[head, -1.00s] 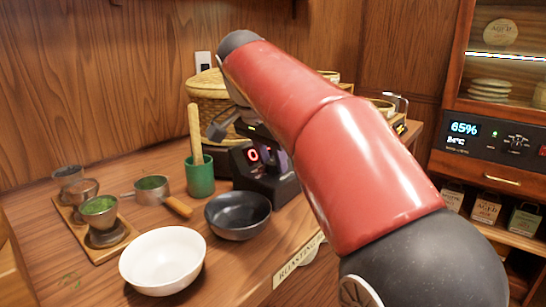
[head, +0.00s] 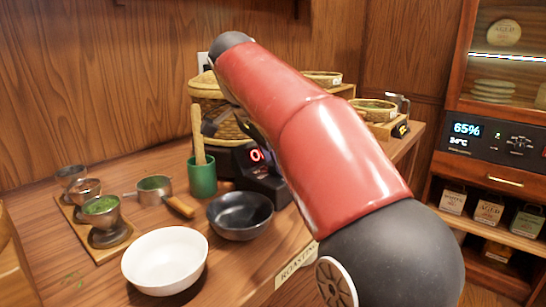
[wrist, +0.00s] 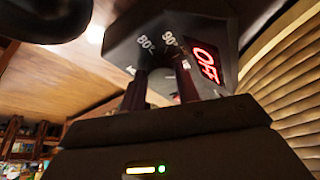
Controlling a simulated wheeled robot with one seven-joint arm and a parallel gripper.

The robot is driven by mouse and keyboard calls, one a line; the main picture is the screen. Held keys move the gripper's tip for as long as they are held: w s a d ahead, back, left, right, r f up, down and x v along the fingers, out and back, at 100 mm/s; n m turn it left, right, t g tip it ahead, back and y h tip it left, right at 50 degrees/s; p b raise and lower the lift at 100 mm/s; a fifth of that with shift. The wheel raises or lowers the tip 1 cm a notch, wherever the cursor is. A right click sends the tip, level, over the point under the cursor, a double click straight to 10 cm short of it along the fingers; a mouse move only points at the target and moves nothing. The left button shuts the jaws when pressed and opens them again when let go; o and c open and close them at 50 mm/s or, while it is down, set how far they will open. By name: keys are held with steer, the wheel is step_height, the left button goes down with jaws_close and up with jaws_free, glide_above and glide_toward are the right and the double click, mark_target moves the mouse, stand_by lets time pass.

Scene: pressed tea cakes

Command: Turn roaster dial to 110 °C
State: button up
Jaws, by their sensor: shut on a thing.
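The roaster (head: 262,180) is a dark box on the bench, partly hidden behind my arm in the head view. Its red display (head: 256,155) is partly covered there. In the wrist view the roaster (wrist: 130,45) fills the top, and the display (wrist: 207,62) appears to read OFF. White marks for 80° and 90° show on its face beside my fingers. My gripper (wrist: 160,88) is shut at that face, around the dial. The dial itself is mostly hidden by the fingers, so its pointer cannot be read. In the head view my gripper is largely hidden by my arm.
A green cup (head: 202,178) with a wooden pestle, a black bowl (head: 240,216) and a white bowl (head: 165,262) stand near the roaster. A woven basket (head: 208,88) is behind. Metal cups on a wooden tray (head: 75,222) are at left. A cabinet (head: 500,140) is at right.

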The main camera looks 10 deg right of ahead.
steer(key=o, duration=0.7)
steer(key=shift+v, duration=3.9)
steer(key=shift+s, duration=0.1)
